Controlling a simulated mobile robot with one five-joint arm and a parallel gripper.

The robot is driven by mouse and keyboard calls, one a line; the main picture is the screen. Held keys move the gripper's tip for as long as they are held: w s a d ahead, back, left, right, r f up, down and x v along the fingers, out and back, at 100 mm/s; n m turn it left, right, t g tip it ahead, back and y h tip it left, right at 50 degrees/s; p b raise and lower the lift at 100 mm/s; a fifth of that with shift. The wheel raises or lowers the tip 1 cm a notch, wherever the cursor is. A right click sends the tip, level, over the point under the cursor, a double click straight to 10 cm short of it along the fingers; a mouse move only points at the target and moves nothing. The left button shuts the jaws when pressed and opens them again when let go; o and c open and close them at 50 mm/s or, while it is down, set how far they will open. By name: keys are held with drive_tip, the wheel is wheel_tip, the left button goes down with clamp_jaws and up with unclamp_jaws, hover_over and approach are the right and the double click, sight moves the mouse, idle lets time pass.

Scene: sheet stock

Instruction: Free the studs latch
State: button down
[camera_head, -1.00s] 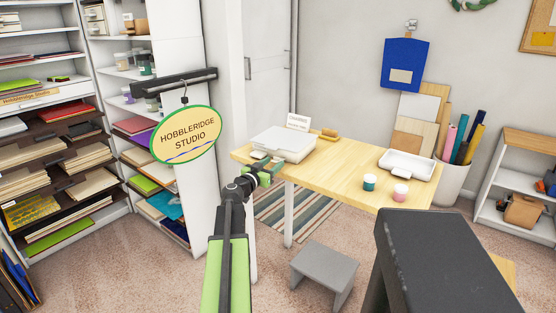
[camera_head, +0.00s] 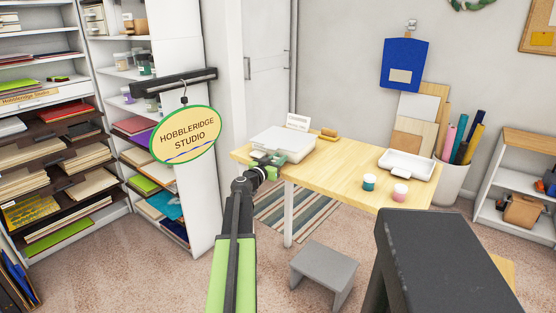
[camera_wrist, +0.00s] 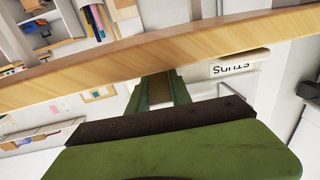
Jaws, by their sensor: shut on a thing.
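A shallow white case (camera_head: 284,143) lies shut at the left end of the wooden table. In the wrist view, which is turned upside down, a label reading "STUDS" (camera_wrist: 233,68) shows on a pale surface close to the fingers. My gripper (camera_head: 268,160) is at the near edge of the case. In the wrist view its green fingers (camera_wrist: 158,88) are closed around a small brownish piece (camera_wrist: 159,91) at the case's front, which looks like the latch. The fingers hide much of it, so I cannot tell its position.
A grey step stool (camera_head: 325,275) stands on the floor in front. A hanging oval sign (camera_head: 186,136) is left of my arm.

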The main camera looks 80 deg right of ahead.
drive_tip(key=shift+f+b, duration=0.45)
drive_tip(key=shift+b, duration=0.45)
drive_tip(key=shift+r+g+h+b, duration=0.1)
drive_tip(key=shift+g+h+b, duration=0.2)
drive_tip(key=shift+h+b, duration=0.3)
drive_tip(key=shift+r, duration=0.15)
drive_tip(key=shift+r+p, duration=0.3)
drive_tip(key=shift+p, duration=0.25)
drive_tip(key=shift+s+r+y+p, duration=0.1)
drive_tip(key=shift+r+y+p, duration=0.1)
drive_tip(key=shift+y+p, duration=0.35)
drive_tip(key=shift+p, duration=0.45)
drive_tip(key=shift+f, duration=0.35)
